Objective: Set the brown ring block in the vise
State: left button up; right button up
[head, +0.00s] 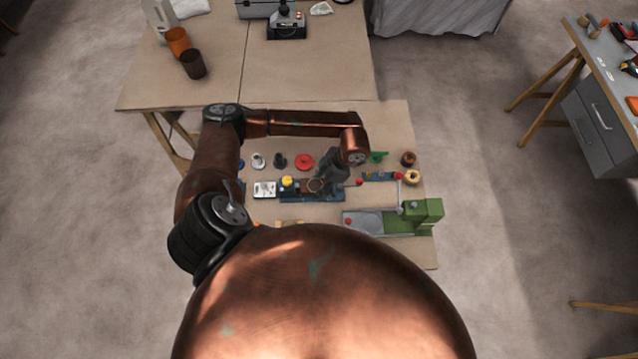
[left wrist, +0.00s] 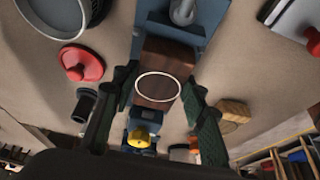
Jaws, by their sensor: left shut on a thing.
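The brown ring block (head: 308,187) is a dark brown block with a pale ring on its face; it also shows in the left wrist view (left wrist: 158,88). My left gripper (head: 318,182) is shut on it, with one finger on each side in the left wrist view (left wrist: 160,100). The blue vise (head: 328,198) lies under the block in the head view. In the left wrist view, blue vise parts (left wrist: 210,18) show beyond and below the block. I cannot tell whether the block touches the vise bed. My right gripper is not in view.
A red knobbed part (head: 304,161), a black part (head: 280,161) and a silver part (head: 258,161) stand behind the vise. A white box (head: 264,189) is to its left. A green machine (head: 422,211) stands at front right, with a tan ring (head: 413,177) behind it.

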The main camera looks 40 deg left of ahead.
pick_arm(q)
jog(key=shift+f+b, duration=0.45)
jog(key=shift+f, duration=0.1)
jog(key=o, duration=0.9)
jog(key=shift+p+v, duration=2.3)
jog(key=shift+v, duration=3.2)
jog(key=shift+a, duration=0.1)
